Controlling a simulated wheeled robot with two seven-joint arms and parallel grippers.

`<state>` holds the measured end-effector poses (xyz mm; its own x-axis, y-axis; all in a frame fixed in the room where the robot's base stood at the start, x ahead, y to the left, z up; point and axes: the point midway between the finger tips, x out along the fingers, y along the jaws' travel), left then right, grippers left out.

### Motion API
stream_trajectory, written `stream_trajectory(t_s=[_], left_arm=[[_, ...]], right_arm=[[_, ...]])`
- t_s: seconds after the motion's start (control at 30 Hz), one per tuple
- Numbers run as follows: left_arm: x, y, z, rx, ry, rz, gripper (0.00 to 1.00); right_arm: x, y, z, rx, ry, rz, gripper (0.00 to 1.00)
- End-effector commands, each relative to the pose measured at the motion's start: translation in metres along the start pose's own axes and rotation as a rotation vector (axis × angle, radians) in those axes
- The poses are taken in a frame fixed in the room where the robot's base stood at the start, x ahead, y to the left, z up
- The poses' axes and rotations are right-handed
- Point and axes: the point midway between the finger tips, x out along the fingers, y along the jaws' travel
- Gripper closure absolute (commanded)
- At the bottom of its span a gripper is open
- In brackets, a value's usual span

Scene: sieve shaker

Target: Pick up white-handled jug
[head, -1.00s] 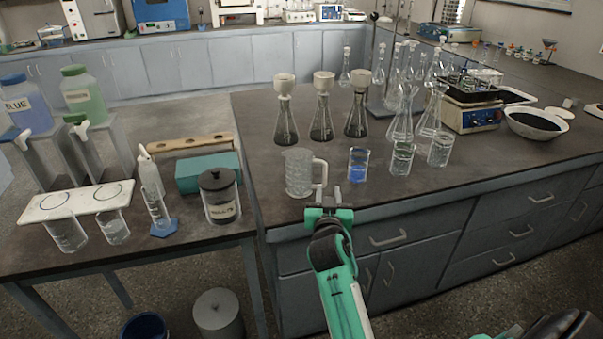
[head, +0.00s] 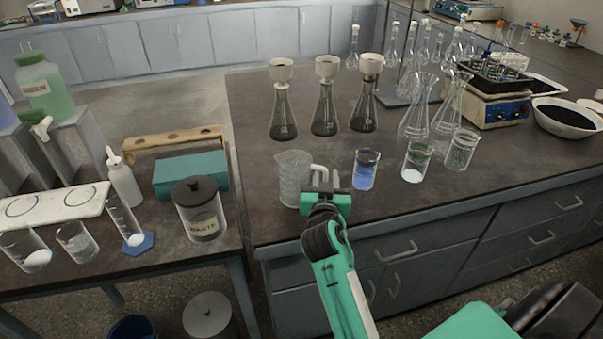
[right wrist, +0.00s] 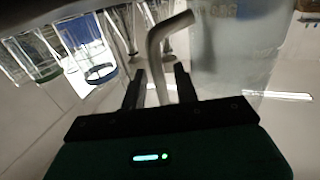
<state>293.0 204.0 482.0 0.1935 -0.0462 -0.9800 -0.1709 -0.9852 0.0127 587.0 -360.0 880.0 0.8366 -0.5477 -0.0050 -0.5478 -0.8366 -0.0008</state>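The white-handled jug (head: 291,180), a clear textured vessel, stands upright near the front edge of the dark bench. Its white handle (head: 319,169) points right, toward the blue beaker. My right gripper (head: 326,182) is at the handle, with its fingers open. In the right wrist view the handle (right wrist: 155,52) passes between the two fingers of the right gripper (right wrist: 159,85), with a visible gap on each side. The jug's body (right wrist: 222,50) is beyond the right finger there. The handle's lower part is hidden by the gripper. My left gripper is not in view.
A beaker of blue liquid (head: 365,172) stands close to the right of my gripper, with a beaker of white content (head: 416,163) beyond it. Several flasks with funnels (head: 325,110) stand behind the jug. A waste jar (head: 201,212) stands on the left table.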

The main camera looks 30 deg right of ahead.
Motion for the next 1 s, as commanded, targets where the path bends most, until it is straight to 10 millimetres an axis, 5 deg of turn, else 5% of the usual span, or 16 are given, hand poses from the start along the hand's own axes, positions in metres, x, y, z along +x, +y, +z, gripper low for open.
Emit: stream_trajectory(t_s=[0.2, 0.37, 1.0], left_arm=[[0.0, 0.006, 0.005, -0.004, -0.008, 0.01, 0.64], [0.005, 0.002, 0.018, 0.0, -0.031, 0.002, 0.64], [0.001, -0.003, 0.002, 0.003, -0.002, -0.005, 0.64]], right_arm=[[-0.001, 0.0, 0.0, 0.0, 0.0, 0.0, 0.7], [-0.001, 0.0, 0.0, 0.0, 0.0, 0.0, 0.99], [-0.001, 0.0, -0.004, 0.0, 0.0, 0.001, 1.0]])
